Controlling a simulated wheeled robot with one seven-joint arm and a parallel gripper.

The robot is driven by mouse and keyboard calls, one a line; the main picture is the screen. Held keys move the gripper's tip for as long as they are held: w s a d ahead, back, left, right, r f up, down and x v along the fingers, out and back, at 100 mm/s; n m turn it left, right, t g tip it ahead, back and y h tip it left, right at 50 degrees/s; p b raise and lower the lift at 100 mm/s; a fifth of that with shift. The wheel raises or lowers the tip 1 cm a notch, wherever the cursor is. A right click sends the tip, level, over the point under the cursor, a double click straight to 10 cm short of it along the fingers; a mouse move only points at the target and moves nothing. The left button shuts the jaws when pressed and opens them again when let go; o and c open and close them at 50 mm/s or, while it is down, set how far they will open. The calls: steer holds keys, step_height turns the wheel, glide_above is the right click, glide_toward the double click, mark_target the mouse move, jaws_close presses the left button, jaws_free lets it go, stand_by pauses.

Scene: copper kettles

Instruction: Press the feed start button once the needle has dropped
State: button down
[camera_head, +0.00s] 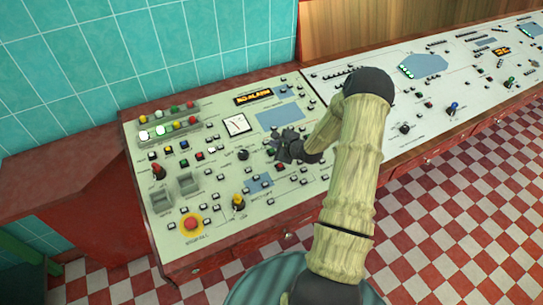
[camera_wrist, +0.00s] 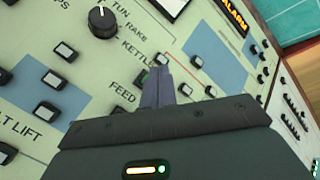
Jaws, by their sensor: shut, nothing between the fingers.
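A "FEED" label (camera_wrist: 122,85) is printed on the pale console panel in the wrist view. Small square buttons lie close by it, one lit greenish (camera_wrist: 141,78) and another below it (camera_wrist: 118,112); I cannot tell which is feed start. My gripper (camera_wrist: 160,78) is shut and empty, its fingers over the panel just right of the label, hiding part of it. Contact with a button cannot be told. In the head view my gripper (camera_head: 280,151) is over the middle of the panel. The white needle gauge (camera_head: 237,125) is up and left of it; its needle is too small to read surely.
An orange-lit display (camera_head: 253,98) reads "NO ALARM". A black knob (camera_wrist: 101,21) stands near the fingers. Several buttons, a red round button on yellow (camera_head: 191,224) and a yellow-topped switch (camera_head: 239,202) crowd the panel. Another console section (camera_head: 440,95) extends right.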

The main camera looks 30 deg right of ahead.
steer(key=shift+w+f+b, duration=0.2)
steer(key=shift+f+b, duration=0.1)
steer(key=shift+f, duration=0.6)
stand_by(1.4)
steer(key=shift+f, duration=0.4)
steer(key=shift+w+f, duration=0.1)
steer(key=shift+f, duration=0.25)
stand_by(0.5)
steer(key=shift+r, duration=0.15)
steer(key=shift+r+p, duration=0.5)
steer(key=shift+r, duration=0.15)
steer(key=r+p, duration=0.2)
steer(key=s+r+p, duration=0.1)
steer(key=r+p, duration=0.1)
steer(key=r, duration=0.1)
steer(key=shift+s, duration=0.15)
stand_by(0.4)
